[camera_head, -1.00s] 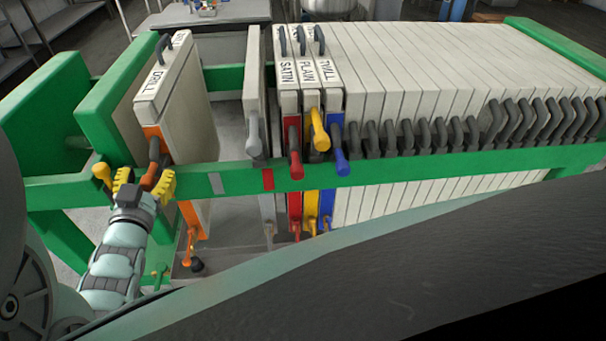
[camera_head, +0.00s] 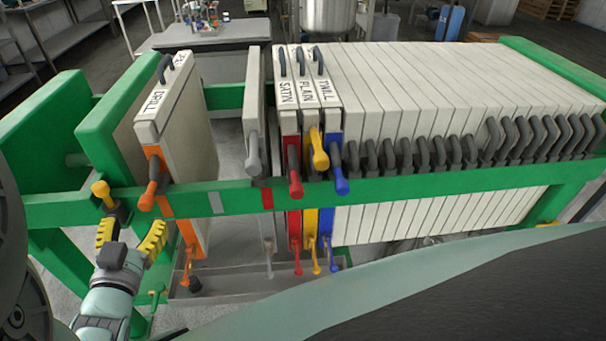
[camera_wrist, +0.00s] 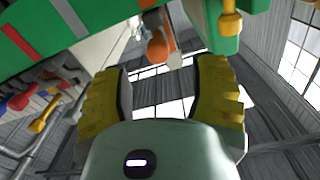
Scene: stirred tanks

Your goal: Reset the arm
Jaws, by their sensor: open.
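My gripper (camera_head: 130,240) is open and empty, with its yellow ribbed fingers spread apart, below and in front of the green rail at the left. In the wrist view my gripper (camera_wrist: 160,95) shows both fingers apart with nothing between them. The orange handle (camera_head: 148,196) of the plate marked DRILL (camera_head: 172,105) is just above the fingertips and apart from them. In the wrist view the orange handle (camera_wrist: 158,48) shows beyond the fingertips. A yellow knob (camera_head: 101,190) on the green frame is close to the left finger.
The green rail (camera_head: 400,178) runs across the front of the plate stack (camera_head: 420,90). Red (camera_head: 295,182), yellow (camera_head: 318,150) and blue (camera_head: 340,180) handles stick out to the right. A grey tray (camera_head: 235,285) lies below. A workbench (camera_head: 225,32) stands behind.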

